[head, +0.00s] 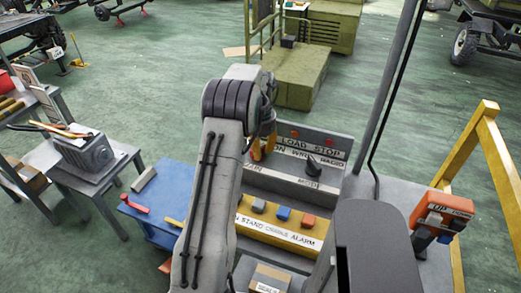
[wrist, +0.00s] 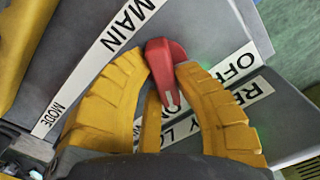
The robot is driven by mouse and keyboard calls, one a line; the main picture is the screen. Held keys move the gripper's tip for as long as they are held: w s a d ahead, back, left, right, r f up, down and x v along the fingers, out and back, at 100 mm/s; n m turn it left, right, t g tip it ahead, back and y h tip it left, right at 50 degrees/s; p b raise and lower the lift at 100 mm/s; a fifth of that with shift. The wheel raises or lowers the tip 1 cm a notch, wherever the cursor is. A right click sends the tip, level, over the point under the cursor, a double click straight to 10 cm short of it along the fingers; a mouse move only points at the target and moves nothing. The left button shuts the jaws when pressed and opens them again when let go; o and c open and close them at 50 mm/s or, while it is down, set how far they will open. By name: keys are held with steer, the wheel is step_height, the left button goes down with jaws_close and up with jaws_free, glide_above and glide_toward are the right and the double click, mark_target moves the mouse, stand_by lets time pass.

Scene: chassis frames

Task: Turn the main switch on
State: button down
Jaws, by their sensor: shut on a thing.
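The main switch is a red handle (wrist: 165,62) on the grey control panel (wrist: 215,25), beside a white strip lettered MAIN. My gripper (wrist: 160,68) has its yellow fingers on both sides of the handle and is shut on it. A white line on the handle runs toward its lower end. The OFF label (wrist: 238,62) is to the right of the handle, and the ON label (wrist: 180,132) is below it, partly hidden by a finger. I cannot tell the exact switch position. In the head view my gripper (head: 262,147) is at the panel's left side; my arm hides the switch.
A black knob (head: 313,166) stands on the panel to the right of my gripper. Below is a yellow box (head: 275,231) with several coloured buttons. An orange pendant (head: 443,208) and yellow rail (head: 500,165) are at right. A blue table (head: 165,195) is at left.

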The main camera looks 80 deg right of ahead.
mark_target(261, 148)
steer(key=shift+a+f+m, duration=0.1)
steer(key=shift+a+m, duration=0.05)
steer(key=shift+m, duration=1.45)
steer(key=c, duration=0.9)
jaws_free()
steer(key=shift+c, duration=0.2)
step_height(261, 148, up, 12)
